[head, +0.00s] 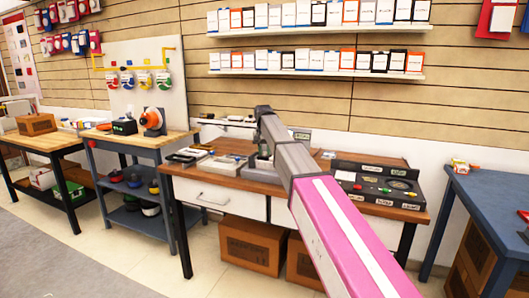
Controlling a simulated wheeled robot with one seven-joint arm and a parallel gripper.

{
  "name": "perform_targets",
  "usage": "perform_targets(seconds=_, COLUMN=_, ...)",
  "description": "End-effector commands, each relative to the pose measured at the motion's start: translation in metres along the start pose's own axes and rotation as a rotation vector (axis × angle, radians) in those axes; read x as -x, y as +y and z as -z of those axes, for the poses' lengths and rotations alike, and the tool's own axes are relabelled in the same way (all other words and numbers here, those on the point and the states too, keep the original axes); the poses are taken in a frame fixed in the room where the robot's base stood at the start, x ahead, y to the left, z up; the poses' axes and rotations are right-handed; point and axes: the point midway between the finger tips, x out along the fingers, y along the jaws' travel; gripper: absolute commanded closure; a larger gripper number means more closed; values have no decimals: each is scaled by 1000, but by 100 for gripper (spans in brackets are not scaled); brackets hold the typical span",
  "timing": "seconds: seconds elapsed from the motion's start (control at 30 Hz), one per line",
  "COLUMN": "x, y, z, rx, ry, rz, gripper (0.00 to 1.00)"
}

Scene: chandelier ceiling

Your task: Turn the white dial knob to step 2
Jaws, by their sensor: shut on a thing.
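My arm, with a pink and white link and a grey link, reaches from the lower right to above the wooden-topped workbench (215,178). Its dark far end is above the middle of the bench. I cannot make out my gripper's fingers; they are hidden behind the arm or out of sight. The white dial knob cannot be made out. A grey box-like device (257,166) stands on the bench just below the arm's end, partly covered by the arm. A dark control panel (372,185) with small coloured parts and labels lies at the bench's right.
Small trays (222,165) lie on the bench's left half. A blue-grey cart (130,142) stands to the left and a blue table (490,195) to the right. Cardboard boxes (251,245) sit under the bench. Shelves of boxes (315,62) line the wall.

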Motion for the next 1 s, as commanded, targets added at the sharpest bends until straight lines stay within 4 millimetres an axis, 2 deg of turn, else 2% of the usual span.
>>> perform_targets(seconds=0.4, x=0, y=0, z=0, rx=-220, ry=-9, rz=0, gripper=97)
perform_targets(seconds=1.0, x=0, y=0, z=0, rx=-261, ry=-10, rz=0, gripper=97)
